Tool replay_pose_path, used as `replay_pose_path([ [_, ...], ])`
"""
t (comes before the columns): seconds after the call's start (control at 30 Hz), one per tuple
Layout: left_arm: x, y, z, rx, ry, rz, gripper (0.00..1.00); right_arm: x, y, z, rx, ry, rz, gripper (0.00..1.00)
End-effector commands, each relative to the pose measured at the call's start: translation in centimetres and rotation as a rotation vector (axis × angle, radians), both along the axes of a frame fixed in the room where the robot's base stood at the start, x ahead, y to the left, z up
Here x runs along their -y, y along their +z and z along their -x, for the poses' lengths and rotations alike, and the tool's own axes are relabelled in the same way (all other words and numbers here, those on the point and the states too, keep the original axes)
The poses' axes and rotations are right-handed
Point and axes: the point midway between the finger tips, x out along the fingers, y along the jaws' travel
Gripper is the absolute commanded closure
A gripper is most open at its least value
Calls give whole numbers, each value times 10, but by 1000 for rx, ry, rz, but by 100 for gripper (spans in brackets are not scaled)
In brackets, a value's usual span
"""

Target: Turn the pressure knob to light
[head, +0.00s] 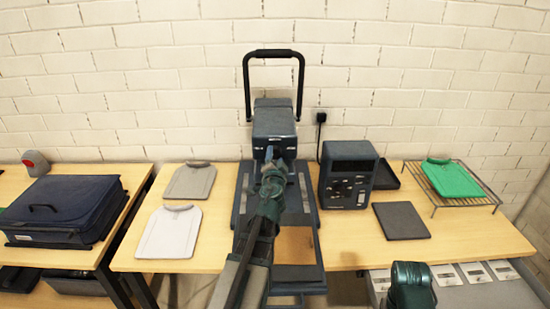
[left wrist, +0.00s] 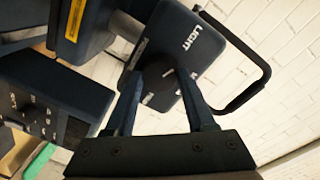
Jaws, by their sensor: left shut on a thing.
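The heat press (head: 274,122) stands at the middle of the table, with a black loop handle behind its dark blue head. My left gripper (head: 271,158) is at the front of that head and hides the knob there. In the left wrist view, the round dark pressure knob (left wrist: 171,76) sits between the two fingertips of my left gripper (left wrist: 174,82), which is shut on it. The word LIGHT (left wrist: 190,39) is printed on the panel beside the knob. Other white markings lie around it, too small to read. I cannot tell which marking the knob points to. My right gripper's fingers are not seen.
A control box (head: 348,176) with knobs stands right of the press. A dark flat pad (head: 401,221) and a rack (head: 452,208) with a green shirt are further right. Grey and white shirt-shaped pieces (head: 168,232) lie left. A dark case (head: 62,210) is on the left table.

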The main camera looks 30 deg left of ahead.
Motion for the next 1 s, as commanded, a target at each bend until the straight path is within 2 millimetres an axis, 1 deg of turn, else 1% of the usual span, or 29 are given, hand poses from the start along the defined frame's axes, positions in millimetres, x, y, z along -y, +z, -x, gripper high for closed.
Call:
replay_pose_path([
  [0.2, 1, -1, 1, 1, 1, 4, 100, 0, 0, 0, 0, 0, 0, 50],
  [0.23, 1, -1, 1, 1, 1, 4, 40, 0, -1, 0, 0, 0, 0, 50],
  [0.37, 0, 0, 1, 1, 0, 3, 17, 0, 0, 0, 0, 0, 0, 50],
  [0.4, 0, 0, 1, 1, 0, 2, 15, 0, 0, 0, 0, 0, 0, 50],
  [0.77, 1, 0, 2, 0, -1, 0, 15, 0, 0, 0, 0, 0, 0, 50],
  [0.87, 2, 0, 7, 0, -1, 0, 15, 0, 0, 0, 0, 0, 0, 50],
  [1.0, 6, 1, 20, 0, -4, -1, 15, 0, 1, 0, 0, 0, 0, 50],
])
